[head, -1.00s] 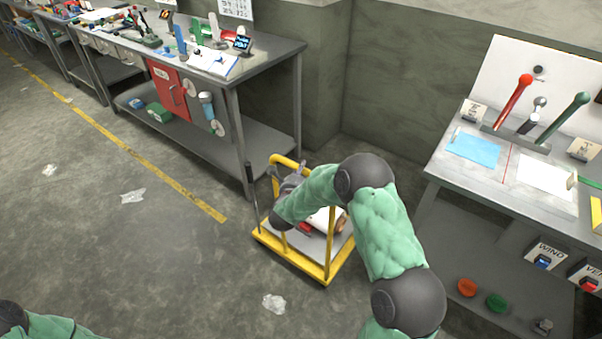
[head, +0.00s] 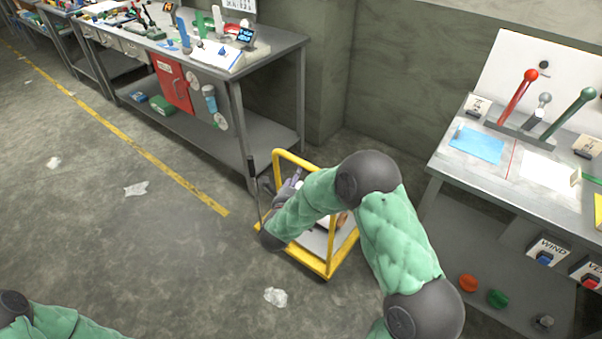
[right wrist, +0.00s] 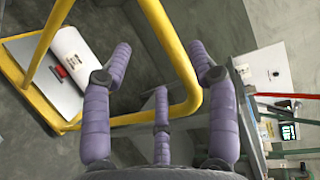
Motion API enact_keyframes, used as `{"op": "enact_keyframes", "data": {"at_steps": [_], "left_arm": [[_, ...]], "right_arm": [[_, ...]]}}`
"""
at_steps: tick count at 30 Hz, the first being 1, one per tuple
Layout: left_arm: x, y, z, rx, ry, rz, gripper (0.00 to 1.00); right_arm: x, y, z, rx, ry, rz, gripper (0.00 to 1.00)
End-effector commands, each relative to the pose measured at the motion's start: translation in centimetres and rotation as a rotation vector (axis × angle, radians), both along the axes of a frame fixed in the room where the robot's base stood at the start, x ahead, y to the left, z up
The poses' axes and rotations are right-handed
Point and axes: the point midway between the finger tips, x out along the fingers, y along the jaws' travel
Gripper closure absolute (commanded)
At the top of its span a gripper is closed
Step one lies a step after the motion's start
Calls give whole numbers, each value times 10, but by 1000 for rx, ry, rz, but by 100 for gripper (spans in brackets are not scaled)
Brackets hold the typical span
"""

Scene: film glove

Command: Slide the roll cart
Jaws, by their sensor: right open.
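The roll cart (head: 322,268) is a low yellow-framed trolley with a grey deck and an upright yellow hoop handle, on the floor between two benches. A white roll with a red part lies on its deck; it shows in the right wrist view (right wrist: 72,52). My right arm hides part of the cart. My right gripper (head: 292,183) is at the handle. In the right wrist view, the gripper's purple fingers (right wrist: 160,58) are spread open, with the yellow handle bar (right wrist: 178,55) running between them. I cannot tell whether they touch it. My left gripper is out of view.
A long metal workbench (head: 270,52) stands behind the cart at left, a second bench (head: 478,178) at right. A dark upright rod (head: 251,178) stands beside the cart. Paper scraps (head: 276,297) lie on the floor. The floor at left is open, crossed by a yellow line (head: 150,155).

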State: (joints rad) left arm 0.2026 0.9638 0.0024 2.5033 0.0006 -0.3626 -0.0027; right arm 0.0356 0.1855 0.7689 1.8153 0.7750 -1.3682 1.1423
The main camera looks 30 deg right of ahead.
Motion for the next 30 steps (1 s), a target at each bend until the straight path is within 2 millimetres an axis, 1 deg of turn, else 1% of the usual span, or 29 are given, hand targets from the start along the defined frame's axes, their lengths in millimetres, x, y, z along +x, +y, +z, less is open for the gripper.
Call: {"op": "enact_keyframes", "data": {"at_steps": [1,3,7,12,25,26,28,29,30], "left_arm": [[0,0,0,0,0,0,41],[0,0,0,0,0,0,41],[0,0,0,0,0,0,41],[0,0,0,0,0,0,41],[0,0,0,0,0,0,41],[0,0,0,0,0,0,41],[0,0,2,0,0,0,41],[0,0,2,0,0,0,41],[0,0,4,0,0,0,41]], "right_arm": [[-5,7,2,0,-1,4,41],[-11,12,3,0,0,2,41],[-17,18,5,0,0,2,41],[-20,20,5,0,0,0,41],[-19,20,4,0,6,4,41],[-19,21,2,-3,15,11,41],[-17,25,-8,-11,62,47,41],[-16,29,-14,-18,93,73,41],[-15,35,-26,-30,150,118,41]]}}
